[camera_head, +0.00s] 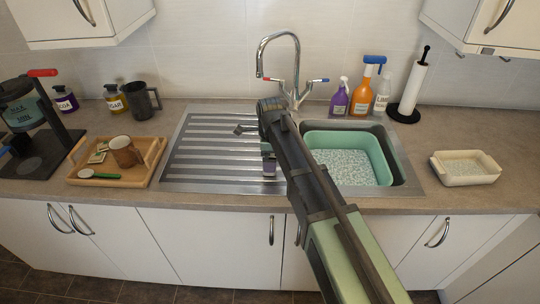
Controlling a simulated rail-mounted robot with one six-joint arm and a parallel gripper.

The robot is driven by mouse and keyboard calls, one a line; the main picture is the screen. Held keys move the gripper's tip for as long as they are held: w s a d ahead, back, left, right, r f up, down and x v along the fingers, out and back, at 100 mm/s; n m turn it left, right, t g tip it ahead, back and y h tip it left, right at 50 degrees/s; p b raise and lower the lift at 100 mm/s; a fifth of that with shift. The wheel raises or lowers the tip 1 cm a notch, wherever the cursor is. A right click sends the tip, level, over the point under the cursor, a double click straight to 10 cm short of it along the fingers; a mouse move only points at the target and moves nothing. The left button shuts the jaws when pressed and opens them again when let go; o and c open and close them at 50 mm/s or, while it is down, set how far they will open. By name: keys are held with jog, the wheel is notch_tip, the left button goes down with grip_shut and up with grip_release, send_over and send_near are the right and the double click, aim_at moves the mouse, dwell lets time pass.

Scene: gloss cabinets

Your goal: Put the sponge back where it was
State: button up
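My gripper (256,146) is over the right part of the ribbed steel drainboard (205,160), left of the sink bowl. My own arm, reaching in from the lower right, partly covers it. A small dark block with a purplish lower end shows just below the gripper; I cannot tell whether it is a finger or a held thing. I cannot make out a sponge for certain. A green basin (378,150) with foamy water sits in the sink. A cream rectangular dish (466,178) stands on the counter to the right; its inside looks pale and speckled.
A wooden tray (147,180) with a brown mug (124,152) is at the left. The tap (297,65) rises behind my gripper. Spray bottles (361,98) and a paper towel roll (411,88) stand at the back right. Counter around the cream dish is clear.

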notch_tip(320, 180, up, 10)
jog(key=p, duration=0.8)
jog(key=s+d+n, duration=1.8)
jog(key=s+d, duration=0.1)
jog(key=s, duration=0.1)
